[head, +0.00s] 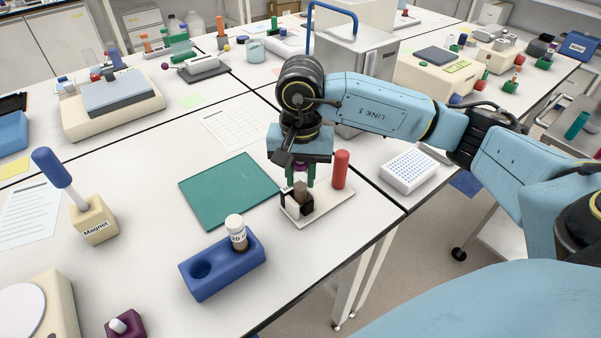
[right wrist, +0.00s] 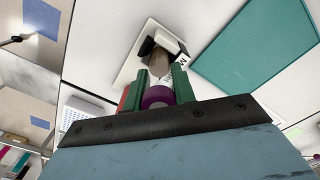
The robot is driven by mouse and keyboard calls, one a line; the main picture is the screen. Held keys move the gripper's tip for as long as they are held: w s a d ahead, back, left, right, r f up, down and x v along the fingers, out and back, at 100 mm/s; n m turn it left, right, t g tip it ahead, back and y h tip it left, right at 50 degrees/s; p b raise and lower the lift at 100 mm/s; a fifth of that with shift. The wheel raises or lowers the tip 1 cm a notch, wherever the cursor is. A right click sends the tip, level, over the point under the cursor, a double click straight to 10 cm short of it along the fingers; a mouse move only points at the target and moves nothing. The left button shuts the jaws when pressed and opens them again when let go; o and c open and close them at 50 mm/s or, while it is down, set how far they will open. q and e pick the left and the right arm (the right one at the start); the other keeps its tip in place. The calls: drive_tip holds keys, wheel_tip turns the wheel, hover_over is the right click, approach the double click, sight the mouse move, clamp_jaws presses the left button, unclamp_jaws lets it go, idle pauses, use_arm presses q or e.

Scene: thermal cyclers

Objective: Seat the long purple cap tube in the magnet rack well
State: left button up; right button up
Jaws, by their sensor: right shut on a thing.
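My right gripper (head: 300,176) has green fingers shut on the purple cap tube. The tube's purple cap (right wrist: 157,97) shows between the fingers in the right wrist view, with part of a pale label. The tube's brownish lower part (head: 300,190) is at the dark well block of the magnet rack (head: 322,206), which has a white base. Whether the tube is fully down in the well I cannot tell. The rack's base also shows in the right wrist view (right wrist: 131,66). My left gripper is not in view.
A red cylinder (head: 340,169) stands right beside the rack. A teal mat (head: 230,190) lies to the left. A blue block (head: 215,275) in front holds a white-capped tube (head: 236,232) and has one empty hole. A white well plate (head: 409,171) is at the right, near the table edge.

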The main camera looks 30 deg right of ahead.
drive_tip(key=shift+f+b, duration=0.9)
drive_tip(key=shift+f, duration=0.15)
drive_tip(key=o, duration=1.1)
drive_tip(key=shift+r, duration=0.15)
wheel_tip(320, 180, up, 13)
drive_tip(key=shift+r+p, duration=0.1)
drive_tip(key=shift+p, duration=0.35)
